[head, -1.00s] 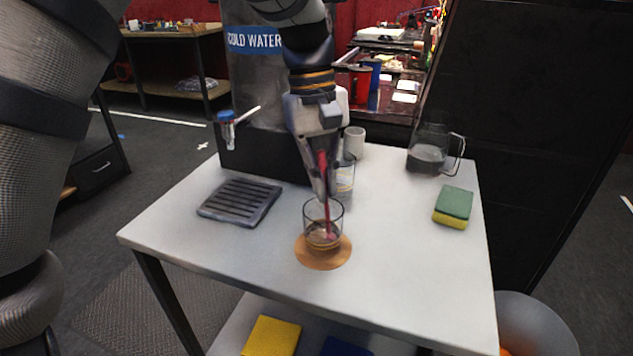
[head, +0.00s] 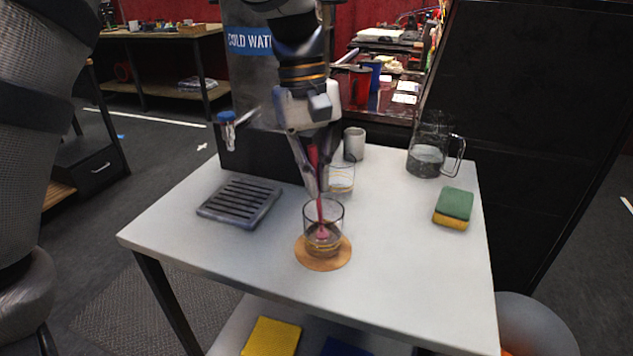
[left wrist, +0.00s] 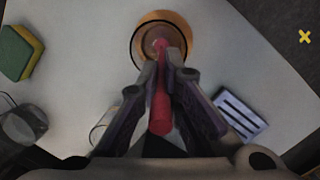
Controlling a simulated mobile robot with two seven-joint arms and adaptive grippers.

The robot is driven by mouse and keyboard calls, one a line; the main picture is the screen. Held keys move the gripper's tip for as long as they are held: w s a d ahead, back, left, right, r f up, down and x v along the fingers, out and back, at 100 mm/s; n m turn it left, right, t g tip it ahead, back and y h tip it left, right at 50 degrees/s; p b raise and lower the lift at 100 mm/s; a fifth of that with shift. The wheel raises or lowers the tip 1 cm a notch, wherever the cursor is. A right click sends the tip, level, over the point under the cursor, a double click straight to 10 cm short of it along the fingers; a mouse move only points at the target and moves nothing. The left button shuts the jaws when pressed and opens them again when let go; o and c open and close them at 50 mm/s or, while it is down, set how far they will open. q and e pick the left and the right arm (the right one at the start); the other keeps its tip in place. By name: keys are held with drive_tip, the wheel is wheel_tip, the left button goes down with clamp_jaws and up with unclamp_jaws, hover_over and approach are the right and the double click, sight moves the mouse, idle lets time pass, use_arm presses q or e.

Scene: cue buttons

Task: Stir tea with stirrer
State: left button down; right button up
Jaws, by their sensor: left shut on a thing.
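A clear glass of tea (head: 337,243) stands on a round wooden coaster (head: 308,261) near the front of the white table; it also shows at the top of the left wrist view (left wrist: 143,45). My left gripper (head: 317,192) is above the glass, shut on a red stirrer (head: 320,209). The stirrer slants down into the glass, with its wider tip low inside, near the middle. In the left wrist view the stirrer (left wrist: 160,105) runs between the two fingers (left wrist: 168,85). My right gripper is not in view.
Behind the glass stand another glass (head: 343,180) and a grey cup (head: 354,144). A slotted drip tray (head: 240,201) lies at left by the cold water dispenser (head: 245,75). A glass pitcher (head: 427,160) and a green-yellow sponge (head: 453,207) are at right. The table's front right is clear.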

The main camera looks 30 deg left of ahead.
sight(312, 145)
use_arm(q)
drive_tip(key=shift+w+a+r, duration=0.1)
drive_tip(key=shift+a+r, duration=0.1)
drive_tip(key=shift+r, duration=1)
drive_tip(key=shift+a+r, duration=0.2)
drive_tip(key=shift+r, duration=0.95)
drive_tip(key=shift+w+a+r, duration=0.1)
drive_tip(key=shift+a+r, duration=0.1)
drive_tip(key=shift+r, duration=1)
drive_tip(key=shift+r, duration=2.5)
